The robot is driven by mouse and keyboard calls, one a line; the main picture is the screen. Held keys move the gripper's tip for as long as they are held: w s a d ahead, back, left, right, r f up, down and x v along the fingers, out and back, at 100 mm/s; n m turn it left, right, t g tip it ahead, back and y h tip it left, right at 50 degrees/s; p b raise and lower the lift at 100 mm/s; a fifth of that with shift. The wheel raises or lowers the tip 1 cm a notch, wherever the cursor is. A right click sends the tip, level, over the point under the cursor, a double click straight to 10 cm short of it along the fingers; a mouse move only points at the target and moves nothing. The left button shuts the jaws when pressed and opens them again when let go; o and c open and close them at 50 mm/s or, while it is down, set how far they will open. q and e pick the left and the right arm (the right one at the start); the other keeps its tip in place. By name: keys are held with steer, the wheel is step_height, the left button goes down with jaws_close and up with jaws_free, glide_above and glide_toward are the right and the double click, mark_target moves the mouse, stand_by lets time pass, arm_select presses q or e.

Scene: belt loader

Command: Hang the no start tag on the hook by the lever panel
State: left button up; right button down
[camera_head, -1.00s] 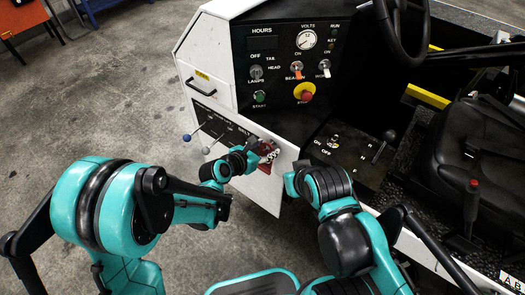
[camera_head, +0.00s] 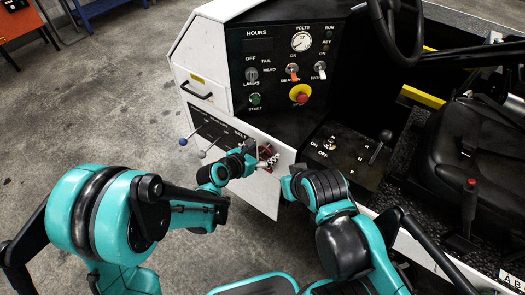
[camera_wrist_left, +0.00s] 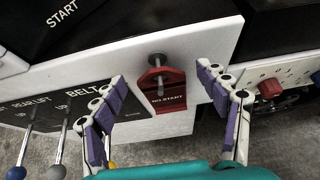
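The red no start tag (camera_wrist_left: 171,101) is on the white panel face in the left wrist view, with its lettering facing me. Its upper opening is around the metal hook (camera_wrist_left: 157,60), and it appears to hang there. The tag also shows small in the head view (camera_head: 267,153), partly behind my left gripper. My left gripper (camera_wrist_left: 162,78) is open, one finger on each side of the tag and apart from it. My right gripper (camera_head: 287,187) is at the right of the panel corner; its fingers are mostly hidden by its own arm.
The lever panel (camera_head: 216,128) with blue- and grey-knobbed levers is just left of the hook. The console (camera_head: 275,75) with switches and a red stop button stands above. The seat (camera_head: 465,145) and steering wheel are at the right. Open floor lies at the left.

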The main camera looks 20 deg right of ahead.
arm_select(q)
steer(key=v, duration=1.2)
steer(key=shift+a, duration=0.15)
steer(key=s+a+r+m+y, duration=0.1)
steer(key=s+a+m+y, duration=0.3)
steer(key=a+m, duration=0.8)
steer(key=s+a+r+m+y, duration=0.1)
steer(key=s+a+m+y, duration=0.4)
steer(key=a+m, duration=0.8)
steer(key=shift+s+a+r+m+g+y, duration=0.2)
steer(key=shift+s+r+m+g+y, duration=0.15)
steer(key=shift+s, duration=0.75)
